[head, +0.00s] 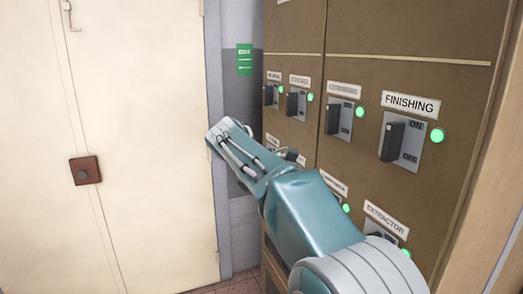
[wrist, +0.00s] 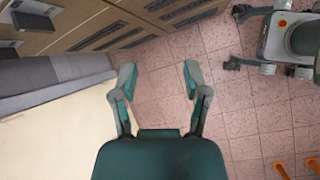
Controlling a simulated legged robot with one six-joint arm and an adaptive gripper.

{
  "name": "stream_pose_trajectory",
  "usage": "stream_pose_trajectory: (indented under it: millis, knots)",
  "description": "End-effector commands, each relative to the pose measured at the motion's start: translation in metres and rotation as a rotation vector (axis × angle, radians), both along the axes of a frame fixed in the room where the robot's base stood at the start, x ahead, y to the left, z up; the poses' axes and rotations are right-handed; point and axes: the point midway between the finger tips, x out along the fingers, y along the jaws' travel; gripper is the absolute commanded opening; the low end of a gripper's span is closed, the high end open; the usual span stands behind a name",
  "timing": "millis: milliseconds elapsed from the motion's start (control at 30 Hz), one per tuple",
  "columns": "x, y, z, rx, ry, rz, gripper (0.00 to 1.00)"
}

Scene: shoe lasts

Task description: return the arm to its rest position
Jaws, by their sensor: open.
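My arm (head: 305,215) is teal and grey and reaches up and away from the lower right in the head view. It is bent, with its far part in front of the grey wall strip between the door and the brown panel. My gripper (wrist: 160,74) is open and empty in the wrist view, its two teal fingers spread apart over the tiled floor. The fingers are not clearly visible in the head view.
A brown switch panel (head: 420,60) with labelled levers and green lamps stands close on the right; my arm hides part of its lower row. A cream door (head: 140,130) is on the left. Pink floor tiles (wrist: 240,120) are open below. Orange objects (wrist: 312,163) show at lower right.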

Motion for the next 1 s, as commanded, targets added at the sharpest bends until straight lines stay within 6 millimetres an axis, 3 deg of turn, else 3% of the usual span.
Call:
stream_pose_trajectory:
  millis: [33, 200, 467, 767, 1000]
  knots:
    - [-0.013, -0.015, 0.007, 0.044, -0.031, -0.048, 0.6]
    - [-0.056, -0.055, 0.012, 0.207, -0.131, -0.222, 0.6]
    - [-0.132, -0.09, 0.002, 0.444, -0.276, -0.517, 0.6]
    - [-0.225, -0.117, -0.035, 0.722, -0.433, -0.904, 0.6]
    - [-0.288, -0.126, -0.081, 0.93, -0.545, -1.226, 0.6]
